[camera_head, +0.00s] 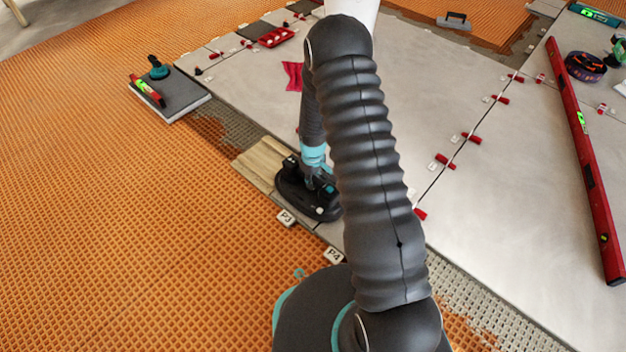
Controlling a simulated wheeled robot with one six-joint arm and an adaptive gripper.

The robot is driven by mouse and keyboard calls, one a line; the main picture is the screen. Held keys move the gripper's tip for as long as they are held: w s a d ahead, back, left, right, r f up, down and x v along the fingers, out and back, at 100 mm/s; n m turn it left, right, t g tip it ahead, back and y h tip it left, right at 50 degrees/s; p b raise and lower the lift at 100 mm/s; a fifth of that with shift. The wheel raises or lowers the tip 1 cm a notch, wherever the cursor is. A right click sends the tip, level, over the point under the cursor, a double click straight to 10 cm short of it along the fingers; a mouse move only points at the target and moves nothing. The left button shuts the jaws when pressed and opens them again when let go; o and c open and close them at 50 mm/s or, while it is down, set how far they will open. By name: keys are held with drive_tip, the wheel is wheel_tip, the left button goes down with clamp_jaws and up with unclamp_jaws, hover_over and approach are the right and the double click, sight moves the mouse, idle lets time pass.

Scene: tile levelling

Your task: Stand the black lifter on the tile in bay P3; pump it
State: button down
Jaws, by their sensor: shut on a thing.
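The black lifter (293,195) has a dark oval base and stands near the middle of the view, just behind the P3 label (286,217). My gripper (311,180) is shut on its upper part from above. The lifter looks upright, and its base appears to be at floor level, but I cannot tell whether it touches the surface under it. A grey tile edge shows by the base, and a wood-look tile (262,160) lies to its left. My arm hides the area to the right of the lifter.
The P4 label (334,255) lies nearer and to the right. A stack of grey tiles (189,108) with a small level (147,90) stands on the orange mat (110,210). Red clips (445,161) line the tile joints. A long red level (586,165) lies at right.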

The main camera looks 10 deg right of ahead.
drive_tip(key=c, duration=0.9)
unclamp_jaws()
wheel_tip(320, 180, up, 12)
